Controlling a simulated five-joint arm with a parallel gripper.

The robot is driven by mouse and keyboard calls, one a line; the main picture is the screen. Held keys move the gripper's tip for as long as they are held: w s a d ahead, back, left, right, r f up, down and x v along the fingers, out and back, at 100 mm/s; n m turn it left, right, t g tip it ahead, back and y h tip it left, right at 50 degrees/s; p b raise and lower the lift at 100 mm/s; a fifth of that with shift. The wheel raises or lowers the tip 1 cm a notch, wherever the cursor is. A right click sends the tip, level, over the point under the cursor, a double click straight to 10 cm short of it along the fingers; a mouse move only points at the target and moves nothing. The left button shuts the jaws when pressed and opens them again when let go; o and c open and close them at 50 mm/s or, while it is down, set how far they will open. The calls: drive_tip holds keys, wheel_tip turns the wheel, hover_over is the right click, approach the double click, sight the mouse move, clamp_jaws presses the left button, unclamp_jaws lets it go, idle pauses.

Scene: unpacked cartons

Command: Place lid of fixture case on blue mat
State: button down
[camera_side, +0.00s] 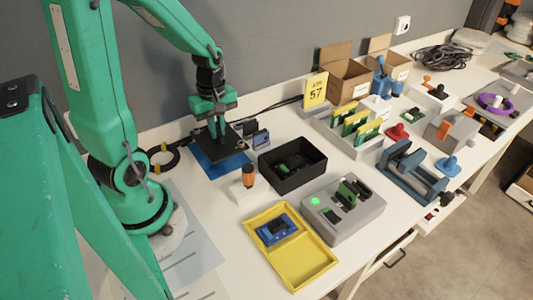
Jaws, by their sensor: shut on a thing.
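My gripper (218,128) is shut on a flat black lid (207,149), gripping it from above near its middle. The lid is over the blue mat (228,166), whose front part shows below it. The lid covers the rest of the mat, and I cannot tell whether it touches the mat or hangs just above it. The black fixture case (297,177) stands open to the right of the mat, with small green and dark parts inside.
A white block with an orange-topped tool (248,178) stands in front of the mat. A yellow tray (290,261) and a grey device (343,218) with a green light are nearer the front. A black cable ring (163,160) lies left of the mat. Small dark blocks (258,138) stand right of the lid.

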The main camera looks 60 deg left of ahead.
drive_tip(key=shift+a+f, duration=0.6)
drive_tip(key=shift+a, duration=0.35)
drive_tip(key=shift+f, duration=0.1)
drive_tip(key=shift+f, duration=1.9)
drive_tip(key=shift+f, duration=0.1)
drive_tip(key=c, duration=1.5)
unclamp_jaws()
drive_tip(key=shift+o, duration=0.2)
drive_tip(key=shift+r, duration=6.15)
